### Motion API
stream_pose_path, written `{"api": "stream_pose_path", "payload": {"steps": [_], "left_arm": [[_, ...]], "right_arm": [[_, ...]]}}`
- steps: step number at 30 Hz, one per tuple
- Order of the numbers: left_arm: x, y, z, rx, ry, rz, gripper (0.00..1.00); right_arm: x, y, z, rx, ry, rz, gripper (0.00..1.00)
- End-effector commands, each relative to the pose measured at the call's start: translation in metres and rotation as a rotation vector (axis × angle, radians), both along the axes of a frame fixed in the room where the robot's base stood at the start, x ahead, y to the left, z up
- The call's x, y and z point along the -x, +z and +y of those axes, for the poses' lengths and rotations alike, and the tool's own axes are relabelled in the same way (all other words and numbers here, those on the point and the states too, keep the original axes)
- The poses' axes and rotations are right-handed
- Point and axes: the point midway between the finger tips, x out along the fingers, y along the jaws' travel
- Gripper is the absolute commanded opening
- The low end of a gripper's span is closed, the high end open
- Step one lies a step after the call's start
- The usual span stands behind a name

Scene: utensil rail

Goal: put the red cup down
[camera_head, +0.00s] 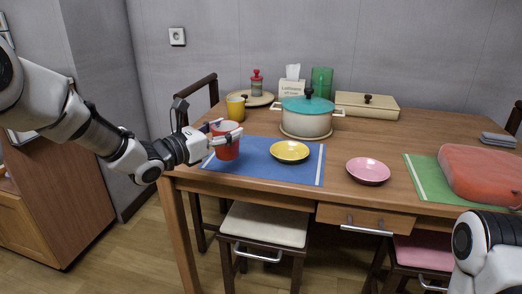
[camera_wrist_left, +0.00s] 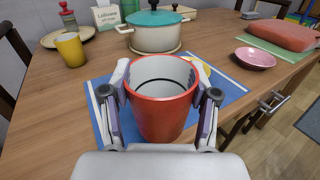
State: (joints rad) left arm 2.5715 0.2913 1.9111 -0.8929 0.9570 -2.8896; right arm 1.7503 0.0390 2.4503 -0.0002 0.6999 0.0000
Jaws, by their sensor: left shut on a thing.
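The red cup (camera_head: 226,146) is upright over the left end of the blue placemat (camera_head: 252,171). My left gripper (camera_head: 222,139) is shut on it, with one finger on each side. In the left wrist view the red cup (camera_wrist_left: 162,105) stands open side up between the fingers of my left gripper (camera_wrist_left: 162,100). I cannot tell whether its base touches the mat. A part of my right arm shows at the bottom right of the head view, but its gripper is out of view.
A yellow saucer (camera_head: 290,151) lies on the blue mat, right of the cup. A pink saucer (camera_head: 368,171) lies further right. A yellow cup (camera_head: 235,108) and a teal-lidded pot (camera_head: 306,117) stand behind. A red cushion-like thing (camera_head: 482,173) lies on a green mat (camera_head: 428,182).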

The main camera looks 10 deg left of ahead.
Motion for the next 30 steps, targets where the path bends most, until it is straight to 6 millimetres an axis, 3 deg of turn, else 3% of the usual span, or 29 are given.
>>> {"api": "stream_pose_path", "payload": {"steps": [9, 13, 18, 23, 30], "left_arm": [[-0.099, -0.012, 0.008, -0.004, -0.001, -0.001, 0.28], [-0.13, -0.014, 0.01, -0.004, -0.002, 0.0, 0.28], [-0.147, -0.017, 0.012, -0.002, -0.002, 0.003, 0.28], [-0.146, -0.049, 0.012, -0.001, -0.002, 0.003, 0.28], [-0.146, -0.049, 0.012, -0.001, -0.001, 0.002, 0.28]], "right_arm": [[0.0, -0.005, 0.0, 0.0, -0.001, 0.0, 0.4], [0.0, -0.005, 0.0, 0.0, -0.001, 0.0, 0.4], [0.0, -0.007, 0.0, 0.0, -0.001, 0.0, 0.4], [0.0, -0.02, 0.0, 0.0, -0.001, 0.0, 0.4], [0.0, -0.018, 0.0, 0.0, -0.001, 0.0, 0.4]]}}
